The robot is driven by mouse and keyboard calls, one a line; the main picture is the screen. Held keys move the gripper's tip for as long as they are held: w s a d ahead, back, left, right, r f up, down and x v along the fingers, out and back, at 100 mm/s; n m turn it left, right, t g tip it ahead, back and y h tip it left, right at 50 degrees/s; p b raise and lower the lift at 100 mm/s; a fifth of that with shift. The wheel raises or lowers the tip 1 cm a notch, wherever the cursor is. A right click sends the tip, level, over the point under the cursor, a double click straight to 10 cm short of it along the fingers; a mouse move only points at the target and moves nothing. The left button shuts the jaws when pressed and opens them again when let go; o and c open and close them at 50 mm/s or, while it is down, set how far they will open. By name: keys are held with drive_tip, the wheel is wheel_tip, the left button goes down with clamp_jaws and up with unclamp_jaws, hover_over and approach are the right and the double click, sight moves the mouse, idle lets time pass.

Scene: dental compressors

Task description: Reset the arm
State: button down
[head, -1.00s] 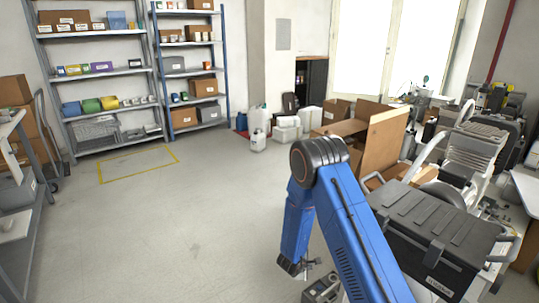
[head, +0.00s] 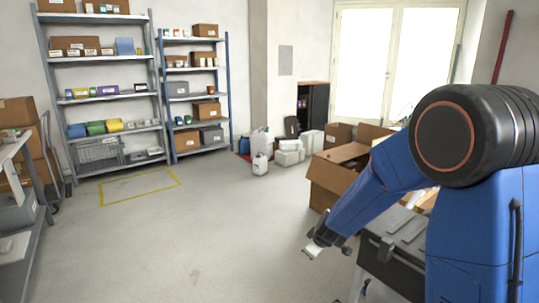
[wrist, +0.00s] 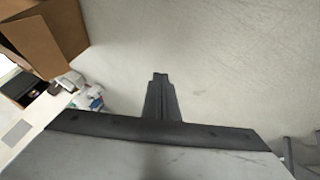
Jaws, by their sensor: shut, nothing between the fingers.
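My gripper (head: 313,252) hangs at the end of my blue arm, right of centre in the head view. It is over the open floor, to the left of a dark grey case (head: 392,258). In the wrist view its fingers (wrist: 160,77) are together and hold nothing. They point at bare grey floor. My arm's large black joint fills the right of the head view and hides much of what lies behind it.
An open cardboard box (head: 335,178) stands behind my gripper; a cardboard box (wrist: 45,35) also shows in the wrist view. Shelves (head: 103,95) line the back left wall. A grey bench (head: 28,215) stands at the left. The floor (head: 190,235) between is clear.

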drive_tip(key=s+d+r+m+g+y, duration=0.1)
drive_tip(key=s+d+r+m, duration=0.1)
drive_tip(key=s+r, duration=0.65)
drive_tip(key=s+d+r+m, duration=0.2)
drive_tip(key=s+d+r, duration=0.1)
drive_tip(key=s+r, duration=0.5)
drive_tip(key=s+d+r+m+h, duration=0.1)
drive_tip(key=s+d, duration=0.3)
drive_tip(key=s, duration=0.8)
drive_tip(key=s+d+r+m+g+h, duration=0.1)
drive_tip(key=s+d+m, duration=0.3)
drive_tip(key=s, duration=0.8)
drive_tip(key=shift+s+d+r+m, duration=0.25)
drive_tip(key=shift+d+m, duration=0.05)
